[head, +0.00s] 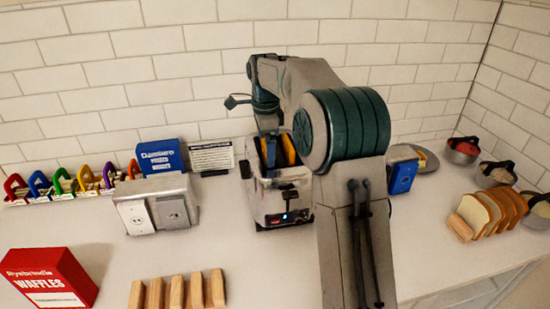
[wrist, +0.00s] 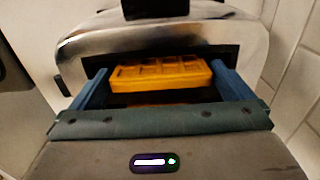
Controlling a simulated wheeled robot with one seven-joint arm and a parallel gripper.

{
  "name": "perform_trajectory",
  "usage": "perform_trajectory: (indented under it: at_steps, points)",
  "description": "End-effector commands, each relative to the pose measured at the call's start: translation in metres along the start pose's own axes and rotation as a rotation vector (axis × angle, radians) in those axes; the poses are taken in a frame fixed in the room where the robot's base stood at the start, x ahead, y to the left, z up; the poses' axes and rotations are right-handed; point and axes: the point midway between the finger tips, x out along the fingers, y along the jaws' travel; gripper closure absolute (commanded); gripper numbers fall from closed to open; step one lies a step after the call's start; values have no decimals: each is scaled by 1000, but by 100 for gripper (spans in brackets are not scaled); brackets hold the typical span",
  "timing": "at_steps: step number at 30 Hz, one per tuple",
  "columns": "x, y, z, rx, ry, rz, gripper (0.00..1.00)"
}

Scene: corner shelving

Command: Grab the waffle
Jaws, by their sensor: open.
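The orange-yellow waffle (wrist: 160,75) stands in the slot of the silver toaster (wrist: 190,35), its top edge showing above the opening. In the wrist view my gripper (wrist: 165,82) is open, with one blue finger on each side of the waffle. The fingers appear apart from it, and their tips are at or in the slot. In the head view the toaster (head: 283,200) stands mid-counter with my gripper (head: 270,150) over its top. A bit of the orange waffle (head: 287,150) shows there, partly hidden by my gripper and arm. The waffle's lower part is hidden.
A red waffle box (head: 48,278) is at the front left. Several wooden blocks (head: 178,293) lie at the front. An outlet box (head: 155,205) stands left of the toaster, and bread slices (head: 490,212) stand at the right. A tiled wall is behind.

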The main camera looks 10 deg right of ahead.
Motion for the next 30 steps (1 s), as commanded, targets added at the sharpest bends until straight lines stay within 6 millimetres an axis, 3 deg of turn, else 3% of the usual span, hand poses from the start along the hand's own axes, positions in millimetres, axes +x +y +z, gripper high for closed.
perform_trajectory:
  at_steps: [10, 13, 23, 30]
  points:
    - [10, 0, -1, 2, 0, 0, 0]
    - [10, 0, -1, 2, 0, 0, 28]
    - [7, 0, -1, 3, 0, -1, 28]
    - [-31, -1, -1, 2, -1, -5, 28]
